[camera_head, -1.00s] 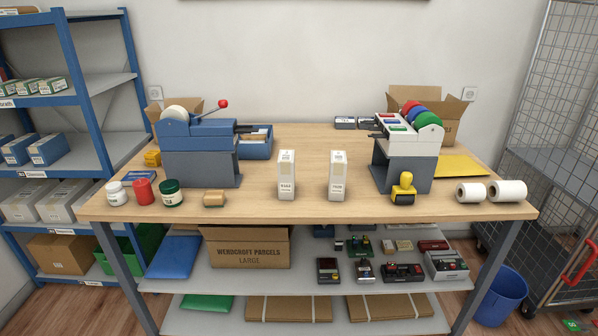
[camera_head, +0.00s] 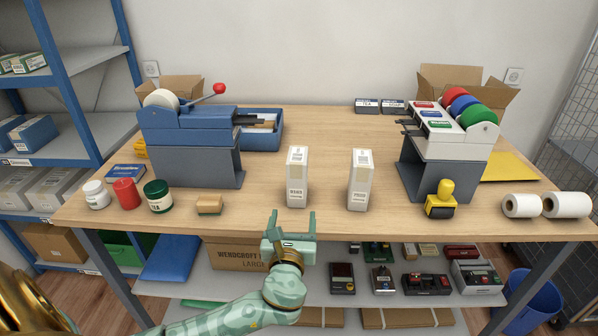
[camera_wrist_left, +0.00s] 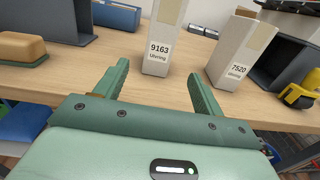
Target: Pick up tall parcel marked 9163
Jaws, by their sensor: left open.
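Two tall white parcels stand upright on the wooden counter (camera_head: 256,210). In the left wrist view the parcel marked 9163 (camera_wrist_left: 157,32) is near the middle, just beyond the fingertips. It is the left one of the pair in the head view (camera_head: 297,178). The parcel marked 7520 (camera_wrist_left: 235,55) stands to its right, also in the head view (camera_head: 360,180). My green left gripper (camera_head: 292,222) is open and empty at the counter's front edge, its fingers pointing at the parcel marked 9163 with a gap left between. It fills the lower left wrist view (camera_wrist_left: 158,85). My right gripper is not seen.
A blue tape dispenser (camera_head: 188,135) stands at the left, a white one (camera_head: 450,150) at the right. A yellow stamp (camera_head: 440,200), a small tan block (camera_head: 209,204) and several jars stand near the front edge. The counter between the parcels and the block is clear.

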